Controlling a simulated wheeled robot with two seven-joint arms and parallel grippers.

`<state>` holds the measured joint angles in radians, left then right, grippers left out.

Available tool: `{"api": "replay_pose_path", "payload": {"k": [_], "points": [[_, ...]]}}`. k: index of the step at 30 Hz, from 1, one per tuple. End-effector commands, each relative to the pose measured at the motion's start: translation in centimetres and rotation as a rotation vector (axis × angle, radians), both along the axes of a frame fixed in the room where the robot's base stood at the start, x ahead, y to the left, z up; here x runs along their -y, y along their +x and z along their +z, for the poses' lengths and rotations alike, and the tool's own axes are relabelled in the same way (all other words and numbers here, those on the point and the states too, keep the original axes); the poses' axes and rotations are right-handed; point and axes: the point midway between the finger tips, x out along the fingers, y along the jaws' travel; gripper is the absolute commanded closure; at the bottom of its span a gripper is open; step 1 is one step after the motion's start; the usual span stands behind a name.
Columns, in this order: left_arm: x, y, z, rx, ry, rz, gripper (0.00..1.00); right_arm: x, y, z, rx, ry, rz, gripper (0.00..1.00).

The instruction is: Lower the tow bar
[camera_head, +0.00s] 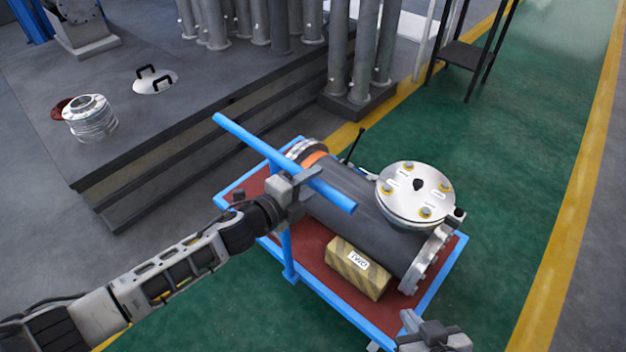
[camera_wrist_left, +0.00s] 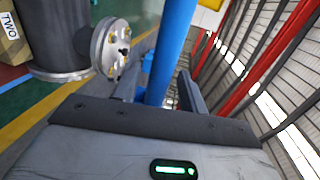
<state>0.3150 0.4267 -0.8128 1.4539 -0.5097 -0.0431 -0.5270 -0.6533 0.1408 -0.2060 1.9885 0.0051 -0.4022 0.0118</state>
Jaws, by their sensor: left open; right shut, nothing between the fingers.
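The blue tow bar (camera_head: 245,136) slants above the left end of a blue-framed cart (camera_head: 457,246). My left gripper (camera_head: 303,183) is at the bar's right half. It is open, and the bar runs between its fingers. The left wrist view also shows the bar (camera_wrist_left: 172,50) passing between the spread fingers; I cannot tell whether they touch it. My right gripper (camera_head: 437,338) is shut and empty at the bottom edge, near the cart's front corner and apart from the bar.
The cart carries a dark flanged shell (camera_head: 350,205) with a round bolted cover (camera_head: 414,192) and a box marked TWO (camera_head: 358,268). A grey stepped platform (camera_head: 150,180) stands at the left, with upright pipes (camera_head: 340,50) behind. Green floor (camera_head: 530,150) is clear at the right.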

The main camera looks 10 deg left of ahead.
Motion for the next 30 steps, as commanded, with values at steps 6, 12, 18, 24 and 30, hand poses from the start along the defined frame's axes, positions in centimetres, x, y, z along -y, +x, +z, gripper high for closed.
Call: {"api": "replay_pose_path", "payload": {"k": [6,12,18,24,30], "points": [[0.8,1.0,-0.2,0.000,0.000,0.000,0.57,0.0,-0.2,-0.2,-0.007,0.000,0.000,1.00],[0.8,1.0,-0.3,0.000,0.000,0.000,0.57,0.0,0.0,0.1,-0.001,0.001,0.000,1.00],[0.8,1.0,-0.3,0.000,0.000,0.000,1.00,-0.1,0.0,0.3,0.002,0.003,0.001,1.00],[0.6,0.8,-0.4,0.001,-0.002,0.000,1.00,-0.1,0.0,0.1,0.002,0.003,0.002,1.00],[-0.5,-0.8,-0.9,0.023,-0.018,-0.001,1.00,-0.2,0.0,-1.2,-0.001,0.006,0.003,1.00]]}}
